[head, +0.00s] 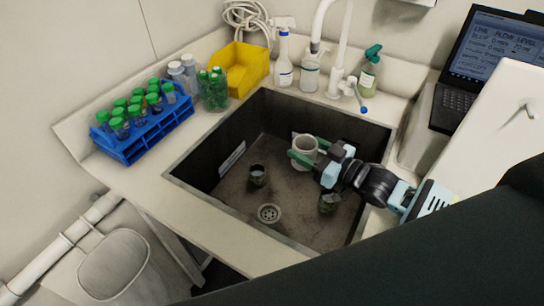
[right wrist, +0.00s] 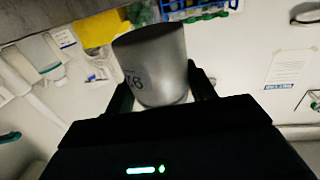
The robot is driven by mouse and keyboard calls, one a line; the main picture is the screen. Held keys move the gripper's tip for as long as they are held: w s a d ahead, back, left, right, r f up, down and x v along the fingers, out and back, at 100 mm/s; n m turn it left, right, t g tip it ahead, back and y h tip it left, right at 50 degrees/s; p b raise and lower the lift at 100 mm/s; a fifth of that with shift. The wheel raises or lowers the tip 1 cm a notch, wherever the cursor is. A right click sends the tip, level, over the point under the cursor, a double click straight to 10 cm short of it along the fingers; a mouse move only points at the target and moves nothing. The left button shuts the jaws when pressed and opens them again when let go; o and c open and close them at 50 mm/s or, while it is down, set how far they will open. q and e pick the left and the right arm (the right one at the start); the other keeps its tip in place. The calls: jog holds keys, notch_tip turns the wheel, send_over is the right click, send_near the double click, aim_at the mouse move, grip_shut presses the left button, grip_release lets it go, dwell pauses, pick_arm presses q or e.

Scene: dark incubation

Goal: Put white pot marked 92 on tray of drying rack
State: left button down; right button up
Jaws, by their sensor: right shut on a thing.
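A white-grey pot (head: 304,146) is between the green fingers of my right gripper (head: 309,152) in the head view. The gripper is shut on it and holds it over the dark sink; its height above the sink floor is hard to tell. The pot also shows in the right wrist view (right wrist: 155,62), with dark digits on its side that I cannot read surely. The drying rack and its tray are not seen in the head view. My left gripper is not in view.
The sink (head: 225,172) holds two small dark cups, one left (head: 257,175) and one right (head: 328,203). A blue tube rack (head: 150,135), a yellow bin (head: 245,66), bottles and the tap (head: 337,75) stand around it. A laptop (head: 485,65) is at the right.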

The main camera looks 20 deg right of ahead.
jog(key=s+a+r+h, duration=0.1)
jog(key=s+a+r, duration=0.2)
jog(key=s+r, duration=0.2)
jog(key=shift+s+a+r+m+t, duration=0.15)
jog(key=shift+s+r+m+t, duration=0.05)
jog(key=shift+r+m+t, duration=0.2)
jog(key=shift+a, duration=0.15)
dwell(0.4)
